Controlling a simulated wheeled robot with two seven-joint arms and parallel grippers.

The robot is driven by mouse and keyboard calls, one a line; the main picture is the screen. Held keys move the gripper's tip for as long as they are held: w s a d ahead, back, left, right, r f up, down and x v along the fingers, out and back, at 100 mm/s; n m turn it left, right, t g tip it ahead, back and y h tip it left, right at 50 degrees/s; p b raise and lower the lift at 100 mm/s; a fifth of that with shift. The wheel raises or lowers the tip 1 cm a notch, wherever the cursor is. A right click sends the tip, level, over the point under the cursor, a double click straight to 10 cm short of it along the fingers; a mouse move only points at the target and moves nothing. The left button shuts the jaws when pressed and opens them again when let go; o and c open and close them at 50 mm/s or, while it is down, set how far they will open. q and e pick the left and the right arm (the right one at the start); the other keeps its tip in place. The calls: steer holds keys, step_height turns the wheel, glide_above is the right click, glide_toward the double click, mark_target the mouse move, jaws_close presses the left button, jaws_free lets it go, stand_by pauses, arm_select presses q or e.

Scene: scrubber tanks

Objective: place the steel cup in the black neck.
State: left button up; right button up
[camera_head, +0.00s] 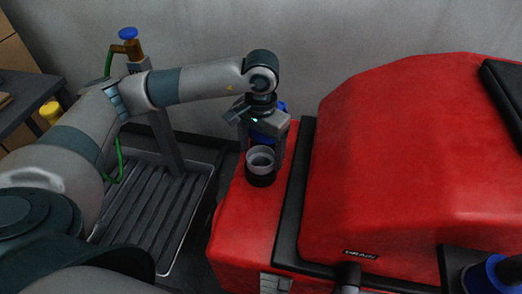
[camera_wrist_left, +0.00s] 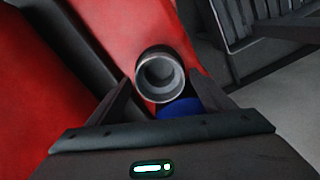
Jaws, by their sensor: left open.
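The steel cup (camera_head: 261,155) stands upright at the black neck (camera_head: 261,179) on the red tank's left shoulder. Its pale rim shows above the dark neck wall, and it looks set inside the neck. How deep it sits cannot be told. My left gripper (camera_head: 262,149) points down over it, open, with one finger on each side of the cup. In the left wrist view the cup's round mouth (camera_wrist_left: 160,76) lies between the two spread fingers (camera_wrist_left: 162,88). My right gripper is not in view.
A blue cap (camera_head: 267,134) is just behind the neck, partly hidden by my gripper. The red tank's tall hump (camera_head: 400,150) rises to the right. A ribbed grey tray (camera_head: 150,205) lies left, with a blue-knobbed post (camera_head: 128,34). Another blue part (camera_head: 492,274) is at the lower right.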

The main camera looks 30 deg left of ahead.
arm_select(q)
steer(key=shift+r, duration=0.1)
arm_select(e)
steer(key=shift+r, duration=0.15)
arm_select(q)
steer(key=shift+r+p, duration=0.15)
steer(key=shift+p, duration=0.15)
steer(key=shift+r, duration=0.3)
step_height(320, 180, up, 11)
steer(key=b, duration=0.2)
steer(key=shift+r, duration=0.15)
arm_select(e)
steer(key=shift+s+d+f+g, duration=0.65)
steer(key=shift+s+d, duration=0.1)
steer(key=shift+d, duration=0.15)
